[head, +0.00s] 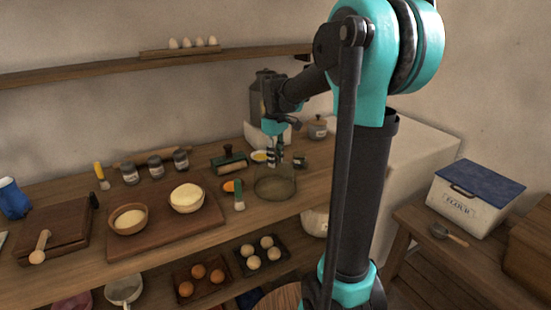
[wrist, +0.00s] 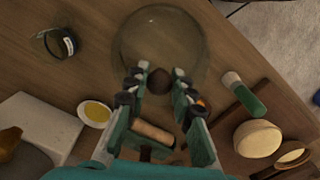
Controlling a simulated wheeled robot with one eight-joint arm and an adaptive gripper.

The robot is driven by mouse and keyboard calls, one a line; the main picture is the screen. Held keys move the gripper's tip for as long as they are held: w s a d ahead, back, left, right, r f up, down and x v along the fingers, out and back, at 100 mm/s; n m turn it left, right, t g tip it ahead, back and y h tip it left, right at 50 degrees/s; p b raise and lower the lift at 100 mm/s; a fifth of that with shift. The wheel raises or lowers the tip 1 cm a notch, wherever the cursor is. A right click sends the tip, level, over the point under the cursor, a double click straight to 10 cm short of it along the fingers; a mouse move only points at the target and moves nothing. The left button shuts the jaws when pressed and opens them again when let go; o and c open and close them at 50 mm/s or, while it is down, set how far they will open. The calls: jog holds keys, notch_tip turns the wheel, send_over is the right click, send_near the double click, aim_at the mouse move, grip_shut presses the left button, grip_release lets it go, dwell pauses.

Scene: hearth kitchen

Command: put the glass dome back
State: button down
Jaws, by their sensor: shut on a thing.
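The glass dome (head: 275,185) is clear and hard to make out in the head view, low over the front part of the wooden counter. In the wrist view the dome (wrist: 160,35) shows as a pale round outline with bare wood seen through it. Its dark round knob (wrist: 159,80) sits between my fingertips. My gripper (wrist: 158,82) is shut on this knob, and in the head view my gripper (head: 283,160) is above the dome. I cannot tell whether the dome's rim touches the counter. I cannot make out a separate base for it.
A green-handled brush (head: 239,195) and an orange item (head: 232,186) lie left of the dome. A wooden board (head: 150,225) with two bowls is further left.

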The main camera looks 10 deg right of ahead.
jog(key=shift+f, duration=0.1)
jog(key=c, duration=1.3)
grip_release()
notch_tip(320, 180, up, 12)
jog(key=s+d+f+m, duration=0.1)
jog(key=s+f, duration=0.2)
jog(key=f, duration=0.2)
jog(key=s+f+m+t, duration=0.1)
jog(key=s+f+m, duration=0.1)
jog(key=s+f, duration=0.2)
jog(key=s+d+f+m+t, duration=0.1)
jog(key=s+f, duration=0.2)
jog(key=f, duration=0.3)
jog(key=shift+s+d+f, duration=0.3)
jog(key=shift+s+d, duration=0.05)
jog(key=shift+s, duration=0.05)
jog(key=s+d+f+m+t, duration=0.1)
jog(key=s+f+m, duration=0.3)
jog(key=s+f, duration=0.6)
jog(key=shift+s+d+f+t, duration=0.15)
jog(key=shift+s+f+t, duration=0.25)
jog(key=shift+s+t, duration=0.15)
